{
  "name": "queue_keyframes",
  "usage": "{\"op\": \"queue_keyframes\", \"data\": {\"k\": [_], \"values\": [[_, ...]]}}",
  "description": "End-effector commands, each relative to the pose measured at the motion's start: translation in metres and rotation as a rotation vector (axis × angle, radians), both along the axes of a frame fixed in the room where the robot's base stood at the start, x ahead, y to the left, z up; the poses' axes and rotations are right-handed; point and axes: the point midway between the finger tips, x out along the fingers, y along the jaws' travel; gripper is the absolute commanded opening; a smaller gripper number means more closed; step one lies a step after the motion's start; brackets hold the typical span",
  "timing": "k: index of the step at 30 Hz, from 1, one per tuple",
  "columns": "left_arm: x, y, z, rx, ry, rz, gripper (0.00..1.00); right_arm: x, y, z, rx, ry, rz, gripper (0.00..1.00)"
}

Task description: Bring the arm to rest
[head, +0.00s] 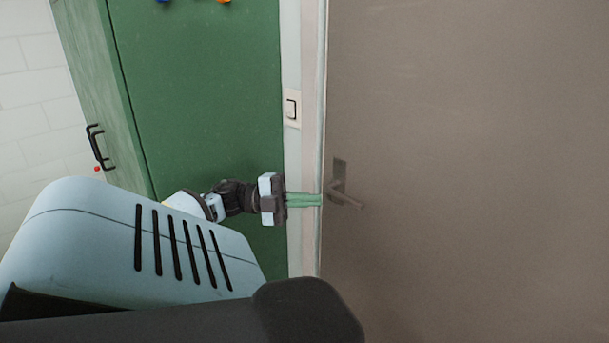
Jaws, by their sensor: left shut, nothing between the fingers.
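My left gripper (305,200) shows in the middle of the head view. Its green fingers are shut together with nothing between them. They point right, across the pale door frame towards the grey-brown door. The fingertips end just left of the door handle (346,200); I cannot tell whether they touch the door edge. My left arm reaches in from the lower left. My right gripper is not in view.
The brown door (470,120) fills the right side and looks closed. A light switch (291,108) is on the frame's left. A green cabinet (200,90) stands on the left, with a black handle (98,147). A white brick wall (35,100) is at the far left.

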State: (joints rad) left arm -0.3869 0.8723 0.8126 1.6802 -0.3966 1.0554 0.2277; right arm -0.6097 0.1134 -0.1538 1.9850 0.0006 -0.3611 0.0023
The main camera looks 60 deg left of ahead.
Motion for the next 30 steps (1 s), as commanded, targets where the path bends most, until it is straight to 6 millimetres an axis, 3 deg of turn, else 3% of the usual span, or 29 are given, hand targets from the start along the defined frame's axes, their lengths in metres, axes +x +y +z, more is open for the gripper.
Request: {"op": "queue_keyframes", "data": {"k": [7,23,26,30], "values": [[-0.011,-0.017,0.001,0.000,0.000,0.000,0.00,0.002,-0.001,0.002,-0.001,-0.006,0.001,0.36],[-0.012,-0.019,0.001,-0.003,0.002,0.002,0.00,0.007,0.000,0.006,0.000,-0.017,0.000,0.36],[-0.012,-0.019,-0.010,-0.038,0.019,0.034,0.00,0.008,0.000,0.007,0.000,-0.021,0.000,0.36],[-0.014,-0.025,-0.058,-0.181,0.097,0.172,0.00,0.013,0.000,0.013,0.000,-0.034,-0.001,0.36]]}}
